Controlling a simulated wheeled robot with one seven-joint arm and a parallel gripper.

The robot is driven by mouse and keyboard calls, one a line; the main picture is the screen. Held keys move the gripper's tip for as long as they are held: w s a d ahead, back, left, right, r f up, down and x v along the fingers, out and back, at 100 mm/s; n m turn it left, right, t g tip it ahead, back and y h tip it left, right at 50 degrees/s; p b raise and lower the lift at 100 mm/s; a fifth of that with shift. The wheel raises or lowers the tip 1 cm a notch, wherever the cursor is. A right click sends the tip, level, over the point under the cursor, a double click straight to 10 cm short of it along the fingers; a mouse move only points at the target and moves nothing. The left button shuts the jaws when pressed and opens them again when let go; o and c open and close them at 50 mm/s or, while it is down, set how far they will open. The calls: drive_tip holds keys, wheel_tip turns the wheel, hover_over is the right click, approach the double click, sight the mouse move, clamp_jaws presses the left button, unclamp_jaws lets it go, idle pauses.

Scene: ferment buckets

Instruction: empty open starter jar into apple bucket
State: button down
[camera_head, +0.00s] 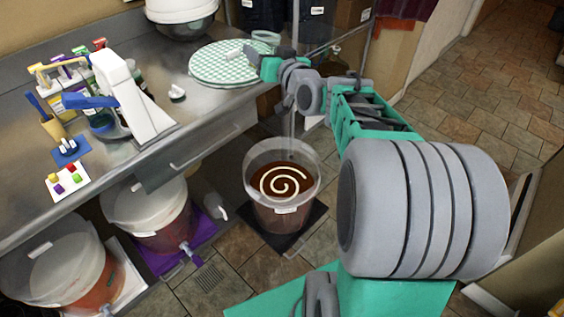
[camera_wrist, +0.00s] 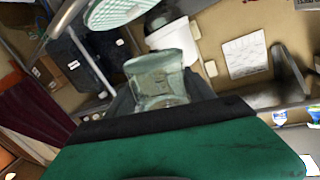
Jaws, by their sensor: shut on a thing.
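My gripper (camera_head: 268,62) is at the counter's edge, shut on a clear glass jar (camera_wrist: 158,78). The jar sits between the dark fingers in the wrist view, its walls see-through, with no clear fill visible. In the head view the jar (camera_head: 264,37) shows beside the fingertips, above the back of the counter. An open clear bucket (camera_head: 297,213) stands on the floor, below and apart from the gripper. It holds brown-red liquid with a cream-coloured spiral on its surface. Its small label is too small to read.
A round green-checked cloth (camera_head: 212,66) lies on the counter with a pale object at its edge. Two lidded buckets (camera_head: 146,211) (camera_head: 58,267) stand under the counter. A white stand (camera_head: 130,95) and small bottles occupy the counter's left. Tiled floor lies clear behind my arm.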

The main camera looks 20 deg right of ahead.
sight(263, 50)
drive_tip(key=shift+r, duration=0.3)
drive_tip(key=shift+s+b, duration=0.2)
drive_tip(key=shift+b, duration=0.45)
drive_tip(key=shift+s+a+n+b, duration=0.2)
drive_tip(key=shift+s+n+b, duration=0.5)
drive_tip(key=shift+b, duration=0.4)
drive_tip(key=shift+s+a+r+n+t+b, duration=0.2)
drive_tip(key=shift+s+r+n+b, duration=0.2)
drive_tip(key=shift+s+b, duration=0.5)
drive_tip(key=shift+s+a+r+n+t+b, duration=0.2)
drive_tip(key=shift+s+r+n+b, duration=0.15)
drive_tip(key=shift+s+b, duration=0.5)
drive_tip(key=shift+w, duration=0.25)
